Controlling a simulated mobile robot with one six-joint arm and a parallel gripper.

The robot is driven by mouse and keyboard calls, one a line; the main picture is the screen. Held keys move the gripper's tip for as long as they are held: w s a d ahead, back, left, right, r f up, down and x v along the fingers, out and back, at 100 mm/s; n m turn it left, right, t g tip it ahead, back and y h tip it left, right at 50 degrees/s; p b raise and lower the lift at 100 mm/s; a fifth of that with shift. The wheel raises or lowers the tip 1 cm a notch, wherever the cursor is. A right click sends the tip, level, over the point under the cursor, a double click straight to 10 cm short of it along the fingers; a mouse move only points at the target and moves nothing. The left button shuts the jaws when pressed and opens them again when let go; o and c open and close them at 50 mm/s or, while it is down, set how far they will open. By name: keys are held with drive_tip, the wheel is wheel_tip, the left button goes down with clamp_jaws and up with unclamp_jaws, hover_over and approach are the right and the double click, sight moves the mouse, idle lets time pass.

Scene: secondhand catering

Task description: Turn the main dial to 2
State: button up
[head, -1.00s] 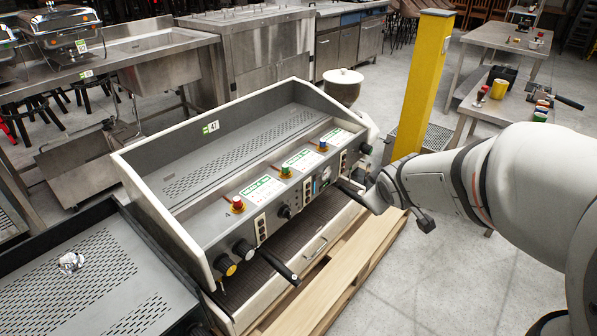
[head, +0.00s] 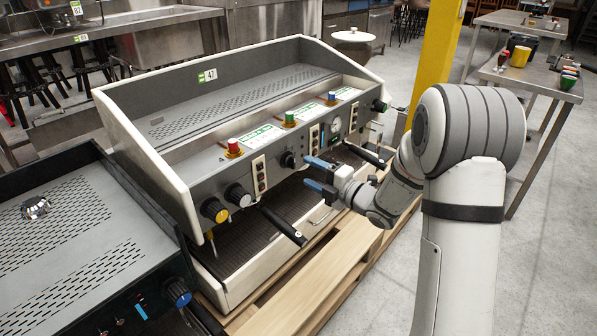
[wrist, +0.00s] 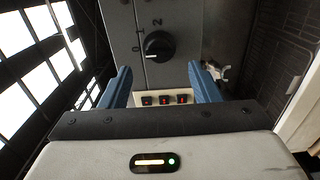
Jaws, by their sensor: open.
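The main dial (head: 289,160) is a round black knob on the front panel of the espresso machine (head: 240,150). In the wrist view the dial (wrist: 158,46) has a white pointer line aimed left and slightly down, towards a mark that looks like a 0. A figure 2 is printed above the knob in that view. My gripper (head: 312,174) is open and empty in front of the panel, its blue fingers pointing at the dial. In the wrist view my gripper (wrist: 161,76) has one finger on each side below the dial, apart from it.
Black handles (head: 283,225) stick out in front. Small buttons (wrist: 164,100) lie below the dial in the wrist view. A wooden pallet (head: 310,280) is under the machine.

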sight(294, 164)
drive_tip(key=b+x, duration=0.1)
drive_tip(key=x, duration=0.5)
drive_tip(key=shift+c, duration=0.4)
